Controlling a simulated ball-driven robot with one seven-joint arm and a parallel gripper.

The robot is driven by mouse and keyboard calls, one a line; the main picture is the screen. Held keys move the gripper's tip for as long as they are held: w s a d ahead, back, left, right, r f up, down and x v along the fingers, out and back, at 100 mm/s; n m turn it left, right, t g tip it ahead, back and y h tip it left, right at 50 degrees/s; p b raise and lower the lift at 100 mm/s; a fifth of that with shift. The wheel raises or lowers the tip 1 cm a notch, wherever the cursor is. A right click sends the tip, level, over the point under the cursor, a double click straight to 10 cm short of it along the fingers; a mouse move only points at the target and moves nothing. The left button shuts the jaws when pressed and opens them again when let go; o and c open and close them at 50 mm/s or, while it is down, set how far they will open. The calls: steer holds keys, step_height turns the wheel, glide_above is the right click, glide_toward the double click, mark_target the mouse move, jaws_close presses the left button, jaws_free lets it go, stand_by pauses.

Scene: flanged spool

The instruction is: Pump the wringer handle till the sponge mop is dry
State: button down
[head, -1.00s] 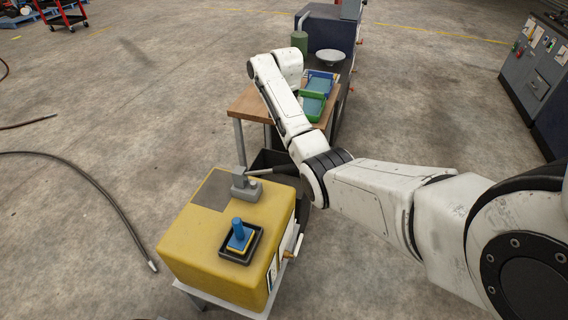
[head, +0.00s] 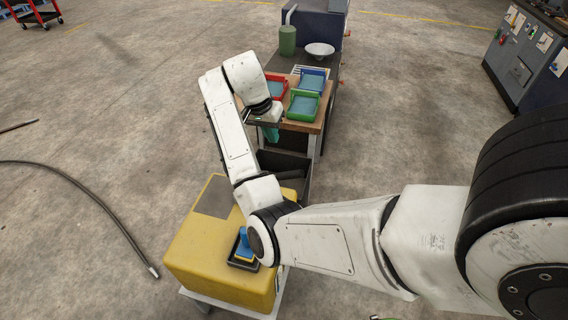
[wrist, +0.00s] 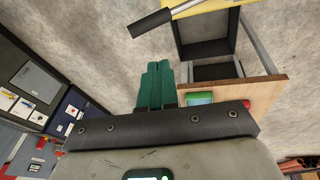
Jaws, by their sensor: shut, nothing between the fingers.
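The blue mop piece (head: 243,246) with a strip of yellow sponge sits in a small black tray (head: 233,263) on the yellow block (head: 190,247), partly behind my arm. The grey wringer pump is hidden by my arm in the head view. In the wrist view a dark handle grip (wrist: 150,23) on a pale rod shows at the top, beside a yellow edge. My gripper (head: 270,133), with green fingers, points down near the wooden table's front edge. The fingers (wrist: 153,66) are shut, empty and apart from the handle in the wrist view.
The wooden table (head: 314,127) holds a red tray (head: 286,85), a green tray (head: 320,105) and a blue tray (head: 324,78). Behind are a green canister (head: 287,40) and white bowl (head: 319,49). A dark bin (head: 297,176) stands between table and yellow block. A hose (head: 105,212) lies left.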

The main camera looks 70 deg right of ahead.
steer(key=shift+f, duration=0.1)
glide_above(285, 173)
steer(key=w, duration=0.2)
steer(key=x, duration=0.3)
steer(key=a+x, duration=0.1)
steer(key=x, duration=0.2)
steer(key=w+x, duration=0.1)
steer(key=x, duration=0.1)
steer(key=shift+a+f+p, duration=0.1)
steer(key=shift+f+p, duration=0.2)
steer(key=shift+f, duration=0.35)
steer(key=shift+s+a+f+p, duration=0.15)
steer(key=shift+s+f+p, duration=0.25)
steer(key=shift+f, duration=0.6)
steer(key=shift+s+a+f+p, duration=0.15)
steer(key=shift+s+f, duration=0.3)
steer(key=shift+f, duration=0.5)
